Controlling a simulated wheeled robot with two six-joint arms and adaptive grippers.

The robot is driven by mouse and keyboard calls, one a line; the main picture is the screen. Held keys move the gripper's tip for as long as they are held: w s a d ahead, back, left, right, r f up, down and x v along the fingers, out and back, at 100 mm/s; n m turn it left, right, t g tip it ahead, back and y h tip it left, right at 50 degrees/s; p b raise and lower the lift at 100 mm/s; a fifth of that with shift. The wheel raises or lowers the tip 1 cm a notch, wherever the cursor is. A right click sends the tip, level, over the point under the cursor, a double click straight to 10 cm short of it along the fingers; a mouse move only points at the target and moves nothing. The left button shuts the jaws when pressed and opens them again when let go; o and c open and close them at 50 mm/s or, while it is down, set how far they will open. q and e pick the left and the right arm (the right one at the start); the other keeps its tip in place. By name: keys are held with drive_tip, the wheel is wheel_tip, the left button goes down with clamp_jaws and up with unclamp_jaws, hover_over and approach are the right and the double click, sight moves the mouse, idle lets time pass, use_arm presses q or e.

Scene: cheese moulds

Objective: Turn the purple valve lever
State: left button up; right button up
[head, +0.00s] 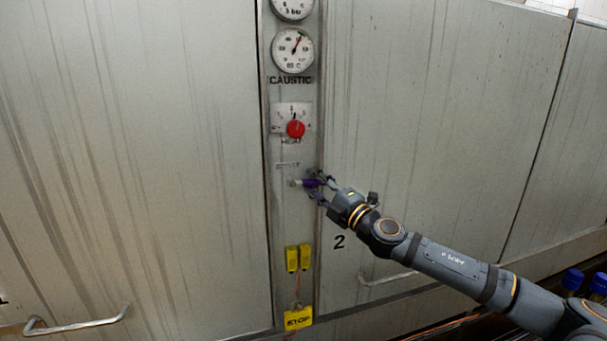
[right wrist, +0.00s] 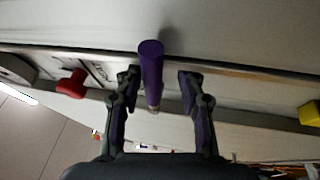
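The purple valve lever (head: 311,183) sticks out to the right from a small metal fitting (head: 293,183) on the narrow panel, below the red knob, and lies about level. In the right wrist view the purple lever (right wrist: 152,75) runs between the two fingers. My right gripper (head: 321,187) is at the lever; in the right wrist view its fingers (right wrist: 160,85) are apart, one on each side of the lever, with gaps showing. The lever's far end is partly hidden by the fingers in the head view. My left gripper is in neither view.
A red knob (head: 295,129) sits above the lever, with round gauges (head: 293,50) higher up. Yellow tags (head: 298,258) and a yellow stop sign (head: 298,318) hang below. Large grey cabinet doors (head: 430,120) flank the panel. Blue-capped bottles (head: 573,279) stand at lower right.

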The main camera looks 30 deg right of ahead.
drive_tip(key=shift+r, duration=0.2)
drive_tip(key=shift+s+r, duration=0.1)
drive_tip(key=shift+r, duration=0.05)
drive_tip(key=shift+a, duration=0.15)
drive_tip(key=shift+c, duration=2)
clamp_jaws()
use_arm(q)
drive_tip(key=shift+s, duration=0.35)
